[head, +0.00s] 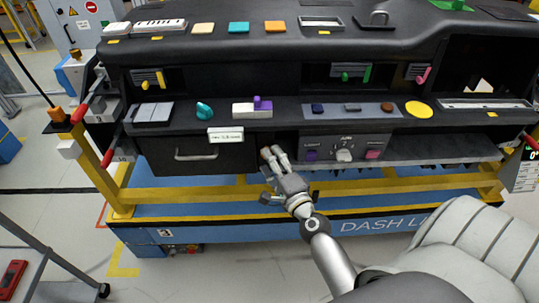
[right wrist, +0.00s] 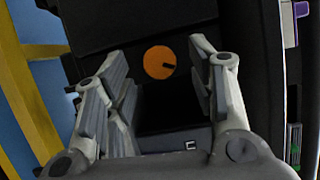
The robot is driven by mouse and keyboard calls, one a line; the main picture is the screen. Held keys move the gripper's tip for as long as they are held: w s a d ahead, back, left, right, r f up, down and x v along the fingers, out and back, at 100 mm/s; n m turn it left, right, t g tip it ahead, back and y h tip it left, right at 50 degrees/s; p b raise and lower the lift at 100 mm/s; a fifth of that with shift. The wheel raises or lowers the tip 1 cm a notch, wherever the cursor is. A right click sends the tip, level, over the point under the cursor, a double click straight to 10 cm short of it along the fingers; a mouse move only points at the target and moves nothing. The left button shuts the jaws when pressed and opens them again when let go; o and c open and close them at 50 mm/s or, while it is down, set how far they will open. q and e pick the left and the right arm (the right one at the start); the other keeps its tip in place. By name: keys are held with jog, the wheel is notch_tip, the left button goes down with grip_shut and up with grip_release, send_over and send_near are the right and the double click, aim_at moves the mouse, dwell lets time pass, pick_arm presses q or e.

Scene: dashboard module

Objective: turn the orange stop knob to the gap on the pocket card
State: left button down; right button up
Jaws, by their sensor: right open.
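The orange stop knob (right wrist: 160,62) shows in the right wrist view as a round disc on a dark panel. A short dark mark on it runs from near its middle toward its right edge. My right gripper (head: 272,152) is open at the dashboard's front, just right of the drawer. In the wrist view its fingers stand on both sides of the knob, apart from it. In the head view the gripper hides the knob. A small white bracket-like mark (right wrist: 190,145) shows below the knob; I cannot tell whether it is on the pocket card. My left gripper is out of view.
A drawer with a handle (head: 196,155) is left of my gripper, with a white label (head: 226,135) above it. A control panel (head: 345,148) with a white knob and coloured buttons is to the right. A yellow frame (head: 200,194) runs below.

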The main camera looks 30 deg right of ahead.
jog(key=shift+w+d, duration=0.15)
jog(key=shift+w, duration=0.7)
jog(key=c, duration=1)
jog(key=shift+r+n+g+h+p, duration=0.15)
jog(key=shift+n+g+p, duration=0.8)
jog(key=shift+p, duration=1.9)
jog(key=shift+n+g+h+p, duration=0.25)
jog(key=shift+n+p, duration=1.25)
jog(key=shift+p, duration=1.3)
jog(key=shift+r+n+g+h+p, duration=0.1)
jog(key=shift+n+g+p, duration=0.85)
jog(key=shift+p, duration=1.9)
jog(key=shift+n+t, duration=0.3)
jog(key=shift+t, duration=0.05)
